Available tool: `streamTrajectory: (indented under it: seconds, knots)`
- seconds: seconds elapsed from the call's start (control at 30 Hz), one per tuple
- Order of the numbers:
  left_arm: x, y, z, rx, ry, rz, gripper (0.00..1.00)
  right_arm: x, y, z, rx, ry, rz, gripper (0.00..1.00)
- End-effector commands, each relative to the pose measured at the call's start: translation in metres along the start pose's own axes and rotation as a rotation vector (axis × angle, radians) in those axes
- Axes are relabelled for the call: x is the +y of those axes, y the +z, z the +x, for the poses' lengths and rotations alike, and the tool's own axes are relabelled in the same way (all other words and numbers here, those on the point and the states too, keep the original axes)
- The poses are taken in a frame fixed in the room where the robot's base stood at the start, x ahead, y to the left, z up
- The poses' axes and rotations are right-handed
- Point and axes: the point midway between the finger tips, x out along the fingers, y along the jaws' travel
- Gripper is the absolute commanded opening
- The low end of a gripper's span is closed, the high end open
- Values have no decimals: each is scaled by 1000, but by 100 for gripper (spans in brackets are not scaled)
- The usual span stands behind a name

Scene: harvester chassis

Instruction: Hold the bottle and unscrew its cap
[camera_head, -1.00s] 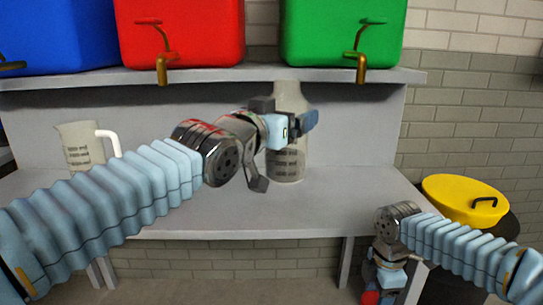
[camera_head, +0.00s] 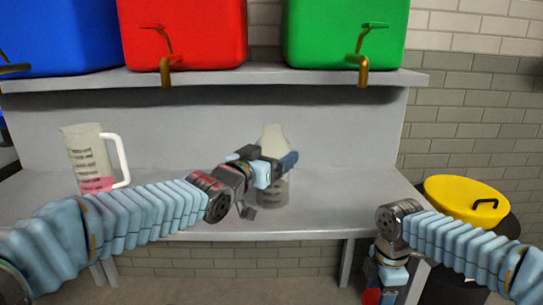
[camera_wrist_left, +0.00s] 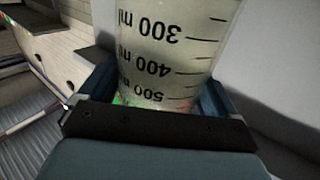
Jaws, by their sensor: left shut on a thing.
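The bottle (camera_head: 273,194) is pale and translucent, with dark markings low down and a narrower neck. It stands upright in the head view above the grey worktop. I cannot tell whether its base touches the top. My left gripper (camera_head: 274,167) is shut around its middle and hides part of it. In the left wrist view the bottle (camera_wrist_left: 165,45) shows ml marks, upside down, between the fingers. I cannot make out a separate cap at its pale top. My right gripper (camera_head: 377,291) hangs low at the right, away from the bottle; its jaws are not clear.
The grey worktop (camera_head: 330,205) is clear right of the bottle. A measuring jug (camera_head: 88,155) with pink liquid stands at the left. A shelf (camera_head: 220,78) above carries blue, red and green containers with taps. A yellow lid (camera_head: 462,198) lies at the right.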

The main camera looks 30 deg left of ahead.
Motion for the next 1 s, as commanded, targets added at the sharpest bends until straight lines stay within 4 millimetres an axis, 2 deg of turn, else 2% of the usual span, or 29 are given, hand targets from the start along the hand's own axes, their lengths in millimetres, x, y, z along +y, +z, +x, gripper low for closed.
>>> streamTrajectory:
  seconds: [0.23, 0.27, 0.3, 0.63, 0.77, 1.0]
  knots:
    - [0, 3, 0, 1, 0, 0, 6, 0, 0, 5, 0, 0, 0, 21]
    - [0, 3, 0, 1, 0, 0, 93, 0, 0, 4, 0, 0, 0, 21]
    - [0, 2, 0, 1, 0, 0, 99, 0, 0, 3, 0, 0, 0, 21]
    - [0, -4, -1, 1, 0, 0, 100, 0, 0, -3, 0, 0, 0, 21]
    - [1, -2, -25, 4, 0, 2, 100, 0, 0, 3, 0, 0, 0, 21]
    - [1, -2, -82, 6, 2, -1, 100, 0, 0, 6, 0, 0, 0, 21]
